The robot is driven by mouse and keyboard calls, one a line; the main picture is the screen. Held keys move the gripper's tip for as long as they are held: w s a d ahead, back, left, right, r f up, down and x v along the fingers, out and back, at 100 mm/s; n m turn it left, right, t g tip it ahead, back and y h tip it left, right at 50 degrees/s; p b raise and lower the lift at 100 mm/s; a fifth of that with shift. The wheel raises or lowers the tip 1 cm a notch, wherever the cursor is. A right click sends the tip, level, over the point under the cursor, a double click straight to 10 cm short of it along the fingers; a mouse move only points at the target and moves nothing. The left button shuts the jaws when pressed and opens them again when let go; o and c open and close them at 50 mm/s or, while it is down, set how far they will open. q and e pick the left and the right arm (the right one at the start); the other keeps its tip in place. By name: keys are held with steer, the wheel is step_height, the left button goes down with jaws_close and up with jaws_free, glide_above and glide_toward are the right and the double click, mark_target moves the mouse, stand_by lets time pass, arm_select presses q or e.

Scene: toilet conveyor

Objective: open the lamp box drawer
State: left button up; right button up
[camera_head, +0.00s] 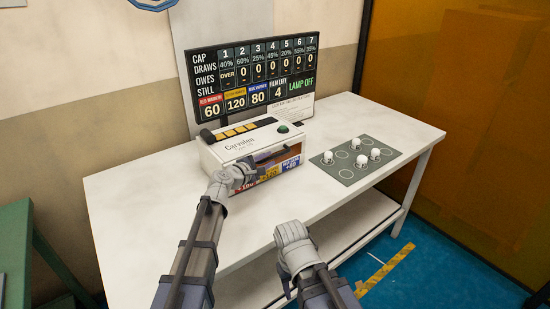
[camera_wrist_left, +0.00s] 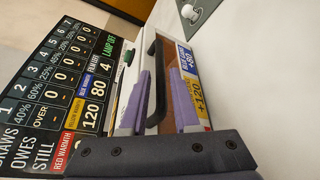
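The lamp box (camera_head: 228,146) is a white case with a row of yellow keys and a green button on top. It stands on the white table below the sign board. My left gripper (camera_head: 262,162) is at the front of the box, by the handle. In the left wrist view its two purple fingers (camera_wrist_left: 157,100) stand apart, one on each side of the handle. My right gripper (camera_head: 292,240) hangs before the table's front edge, away from the box; its fingers are hidden.
A dark sign board (camera_head: 252,78) stands behind the box. A grey mat (camera_head: 345,176) with several white knobs lies to the right. The table (camera_head: 135,205) is bare at left. An orange screen (camera_head: 470,130) stands at right.

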mark_target(272, 158)
arm_select(q)
steer(key=x, duration=0.5)
steer(key=shift+b, duration=0.4)
jaws_close()
stand_by(0.9)
